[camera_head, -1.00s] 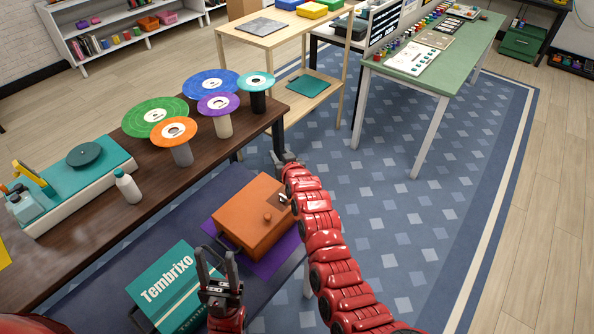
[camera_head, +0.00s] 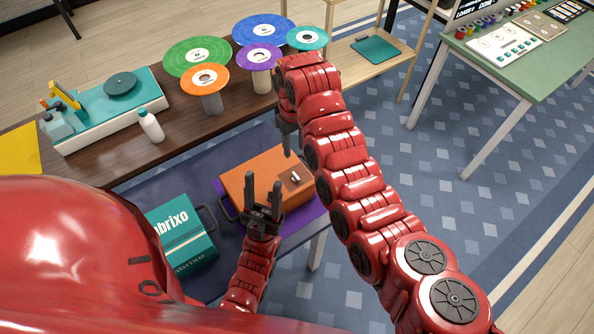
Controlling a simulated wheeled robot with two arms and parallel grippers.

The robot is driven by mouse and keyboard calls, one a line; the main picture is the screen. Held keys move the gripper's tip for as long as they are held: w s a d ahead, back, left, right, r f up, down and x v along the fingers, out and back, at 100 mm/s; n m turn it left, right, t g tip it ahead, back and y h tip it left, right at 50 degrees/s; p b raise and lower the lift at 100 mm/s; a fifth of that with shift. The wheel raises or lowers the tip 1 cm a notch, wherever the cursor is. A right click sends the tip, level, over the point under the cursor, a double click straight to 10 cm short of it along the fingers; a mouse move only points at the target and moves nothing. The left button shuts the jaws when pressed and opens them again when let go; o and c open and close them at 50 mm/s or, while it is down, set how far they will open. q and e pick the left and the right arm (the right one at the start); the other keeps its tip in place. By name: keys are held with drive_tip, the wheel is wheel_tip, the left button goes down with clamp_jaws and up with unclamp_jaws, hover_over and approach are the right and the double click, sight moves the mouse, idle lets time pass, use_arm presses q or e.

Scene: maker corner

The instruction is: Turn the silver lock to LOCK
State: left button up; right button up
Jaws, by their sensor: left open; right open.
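The silver lock (camera_head: 294,178) is a small pale piece on a brown patch at the right end of the orange box (camera_head: 250,175). It is too small to read its setting or any LOCK mark. My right gripper (camera_head: 287,153) points down just above and behind the lock, apart from it; it is open, seen edge-on. My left gripper (camera_head: 262,188) is open and empty, fingers pointing up in the picture, in front of the box and hiding part of it.
Above is a dark wooden table (camera_head: 120,167) with colored discs on stands, a white bottle (camera_head: 151,126) and a teal-topped machine (camera_head: 110,110).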

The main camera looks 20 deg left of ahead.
wheel_tip(320, 180, down, 3)
drive_tip(key=p, duration=0.2)
hover_over(296, 175)
drive_tip(key=f, duration=0.4)
drive_tip(key=shift+s+d+f, duration=0.1)
drive_tip(key=shift+s+f, duration=0.1)
drive_tip(key=shift+f, duration=0.1)
wheel_tip(296, 175, down, 5)
drive_tip(key=shift+r, duration=0.15)
drive_tip(key=shift+w+f+b, duration=0.1)
drive_tip(key=shift+f+b, duration=0.3)
drive_tip(key=shift+f, duration=0.25)
clamp_jaws()
